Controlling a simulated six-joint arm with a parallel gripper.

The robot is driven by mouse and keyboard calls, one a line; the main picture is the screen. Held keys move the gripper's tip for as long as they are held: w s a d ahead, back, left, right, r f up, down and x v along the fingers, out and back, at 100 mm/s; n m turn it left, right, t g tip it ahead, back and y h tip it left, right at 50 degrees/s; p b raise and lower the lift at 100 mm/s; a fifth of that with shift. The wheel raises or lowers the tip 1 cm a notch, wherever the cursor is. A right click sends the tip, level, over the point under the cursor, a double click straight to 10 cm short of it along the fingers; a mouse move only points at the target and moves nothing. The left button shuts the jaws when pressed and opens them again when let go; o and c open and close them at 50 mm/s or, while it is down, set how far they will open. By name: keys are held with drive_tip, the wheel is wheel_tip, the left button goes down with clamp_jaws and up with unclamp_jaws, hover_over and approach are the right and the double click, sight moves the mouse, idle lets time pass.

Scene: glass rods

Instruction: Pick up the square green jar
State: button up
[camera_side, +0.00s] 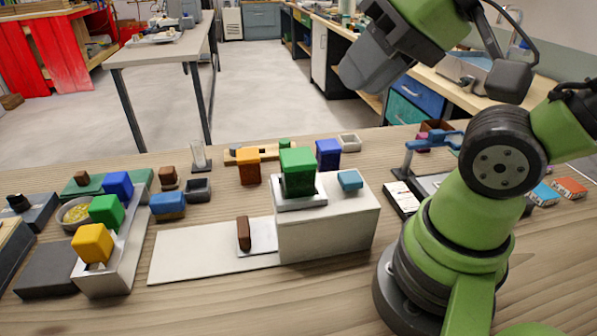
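A square green jar (297,172) stands upright on a small silver tray (299,202), on top of a white block (329,221). It has a bright green top and a darker, glassy body. Another green cube-shaped piece (107,212) sits between a blue one and a yellow one on a long silver stand at the left. My gripper (352,82) is high at the upper middle right, well above the table and apart from both green pieces. Its fingertips cannot be made out.
Close to the jar are a small blue block (350,180), an amber jar (249,167) and a dark blue jar (328,154). A brown piece (244,233) stands on the low white board (200,252). The front middle of the wooden table is clear.

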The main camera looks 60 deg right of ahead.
drive_tip(key=o, duration=1.1)
drive_tip(key=m+g+h, duration=0.2)
drive_tip(key=m+g, duration=0.5)
drive_tip(key=m, duration=1.6)
hover_over(297, 155)
drive_tip(key=f, duration=0.7)
drive_tip(key=shift+s+a+f, duration=0.1)
drive_tip(key=shift+s+f, duration=0.2)
drive_tip(key=shift+s, duration=0.1)
drive_tip(key=shift+f, duration=0.35)
wheel_tip(297, 155, down, 4)
drive_tip(key=shift+w+f, duration=0.2)
drive_tip(key=shift+f, duration=1.15)
drive_tip(key=shift+w+f, duration=0.15)
drive_tip(key=shift+f, duration=1.2)
